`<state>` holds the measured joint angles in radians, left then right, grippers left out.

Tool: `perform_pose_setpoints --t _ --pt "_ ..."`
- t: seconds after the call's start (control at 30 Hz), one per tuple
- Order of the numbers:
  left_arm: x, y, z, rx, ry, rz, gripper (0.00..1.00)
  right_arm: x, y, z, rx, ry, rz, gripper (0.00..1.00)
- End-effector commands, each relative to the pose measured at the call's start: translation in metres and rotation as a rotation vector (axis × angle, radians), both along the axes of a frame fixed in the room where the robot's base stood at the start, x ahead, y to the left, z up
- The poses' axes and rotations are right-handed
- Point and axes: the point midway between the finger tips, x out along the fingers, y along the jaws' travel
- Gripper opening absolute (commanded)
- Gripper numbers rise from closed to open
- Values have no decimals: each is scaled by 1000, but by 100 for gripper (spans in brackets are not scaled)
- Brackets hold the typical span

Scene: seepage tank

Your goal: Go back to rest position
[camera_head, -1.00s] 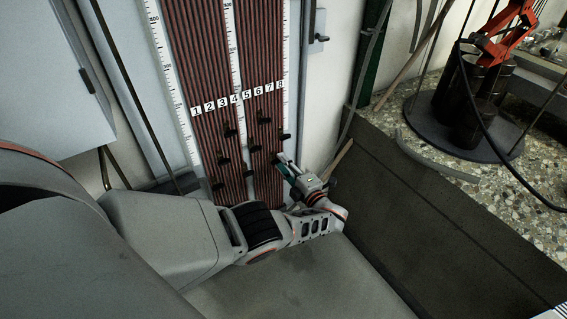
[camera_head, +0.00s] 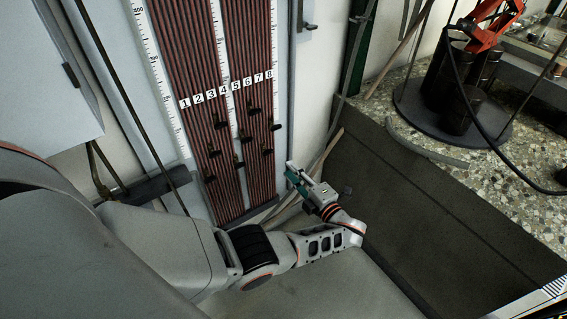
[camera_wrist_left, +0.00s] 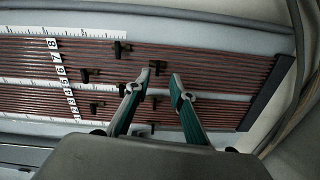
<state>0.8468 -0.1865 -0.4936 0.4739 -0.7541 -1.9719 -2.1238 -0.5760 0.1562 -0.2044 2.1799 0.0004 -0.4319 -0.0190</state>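My left gripper (camera_head: 292,170) is in the head view, right of the lower end of the tube board (camera_head: 228,190). Its teal fingers are apart and nothing is between them in the left wrist view (camera_wrist_left: 160,77). The board carries red-brown tubes, number labels 1 to 8 (camera_head: 226,88) and several small black taps, one of them at the right edge (camera_head: 275,127). In the left wrist view the board (camera_wrist_left: 215,65) lies beyond the fingers, which partly overlap it. The gripper appears clear of the taps. My right gripper is not in view.
A grey cabinet (camera_head: 50,90) is at the left. A dark tank wall (camera_head: 400,190) runs along the right, beside a gravel bed (camera_head: 500,170) with black cylinders (camera_head: 462,95) and a red-orange device (camera_head: 492,25). Hoses and a stick lie near the gripper.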

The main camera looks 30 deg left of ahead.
Motion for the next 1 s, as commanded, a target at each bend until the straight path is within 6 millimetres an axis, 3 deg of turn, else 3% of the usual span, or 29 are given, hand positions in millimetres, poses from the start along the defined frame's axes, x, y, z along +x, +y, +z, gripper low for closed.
perform_pose_setpoints --t 0.2,0.77,0.87,1.0 --pt "-7 -16 -1 1 2 1 23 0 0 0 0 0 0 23" --pt "-9 -18 -2 -4 -2 1 23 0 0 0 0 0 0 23" --pt "-18 -16 -14 -55 -36 13 23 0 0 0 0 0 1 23" --pt "-53 -9 -57 -247 -183 72 23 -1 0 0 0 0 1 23"
